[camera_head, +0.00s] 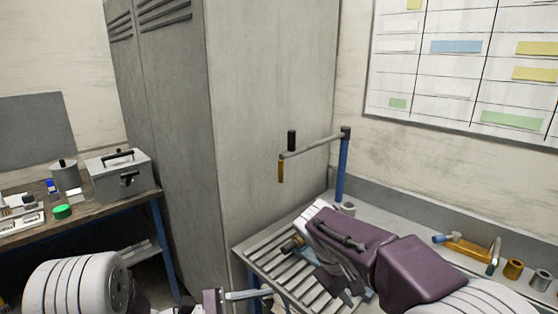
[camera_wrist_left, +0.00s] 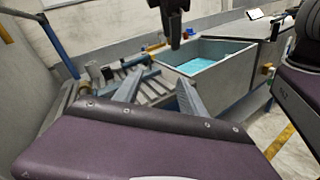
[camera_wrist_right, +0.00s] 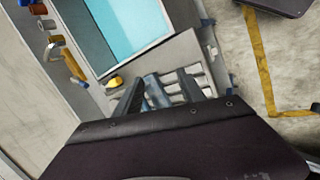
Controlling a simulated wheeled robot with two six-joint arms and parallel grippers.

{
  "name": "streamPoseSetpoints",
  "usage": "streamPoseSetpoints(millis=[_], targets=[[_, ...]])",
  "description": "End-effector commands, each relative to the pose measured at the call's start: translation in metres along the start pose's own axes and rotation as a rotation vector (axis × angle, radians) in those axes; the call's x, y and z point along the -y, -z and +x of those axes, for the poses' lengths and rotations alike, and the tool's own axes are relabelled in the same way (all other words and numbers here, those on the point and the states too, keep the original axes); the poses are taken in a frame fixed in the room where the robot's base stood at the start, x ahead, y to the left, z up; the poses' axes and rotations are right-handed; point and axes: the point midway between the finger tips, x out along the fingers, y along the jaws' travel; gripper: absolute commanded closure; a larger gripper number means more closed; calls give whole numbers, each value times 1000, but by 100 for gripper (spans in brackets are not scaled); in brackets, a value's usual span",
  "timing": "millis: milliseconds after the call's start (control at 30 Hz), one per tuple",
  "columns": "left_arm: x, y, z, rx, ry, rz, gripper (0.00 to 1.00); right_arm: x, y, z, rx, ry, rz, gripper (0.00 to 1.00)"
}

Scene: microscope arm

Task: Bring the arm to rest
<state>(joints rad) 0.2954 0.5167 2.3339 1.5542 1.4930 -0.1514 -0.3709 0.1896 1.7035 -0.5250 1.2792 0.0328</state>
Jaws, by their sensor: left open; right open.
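The arm stands at the back of the counter in the head view: a blue post (camera_head: 343,168) with a grey horizontal bar (camera_head: 315,143) reaching left from its top. The bar's free end carries a black knob and a hanging orange-brown piece (camera_head: 281,171). The blue post also shows at upper left in the left wrist view (camera_wrist_left: 60,50). My left gripper (camera_wrist_left: 158,92) is open and empty, low in front of the slatted rack and apart from the arm. My right gripper (camera_wrist_right: 160,90) is open over slats; its wrist crosses the rack in the head view, mostly hiding its fingers.
A slatted rack (camera_head: 275,268) lies before the post. A tall grey locker (camera_head: 260,130) stands close left of the bar. A teal-bottomed basin (camera_wrist_left: 208,66) adjoins the rack. An orange tool (camera_head: 465,249) and small cups lie on the right counter. A metal box (camera_head: 120,177) sits on the left bench.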

Motion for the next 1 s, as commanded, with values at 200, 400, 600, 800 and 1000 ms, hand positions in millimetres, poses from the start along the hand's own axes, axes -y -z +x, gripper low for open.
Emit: streamPoseSetpoints(millis=[200, 400, 600, 800, 1000], targets=[[139, -21, -8, -152, 648, 307, 51, 29, -77, 64, 100, 221, 176, 53], [171, 53, -118, -506, 1244, 866, 51, 107, -127, 105, 94, 450, 418, 53], [123, 95, -159, -684, 1411, 1183, 51, 132, -118, 115, 5, 500, 534, 53], [114, 99, -158, -720, 1390, 1208, 51, 128, -110, 116, -27, 493, 542, 53], [114, 99, -158, -719, 1390, 1206, 51, 128, -110, 116, -27, 492, 540, 53]])
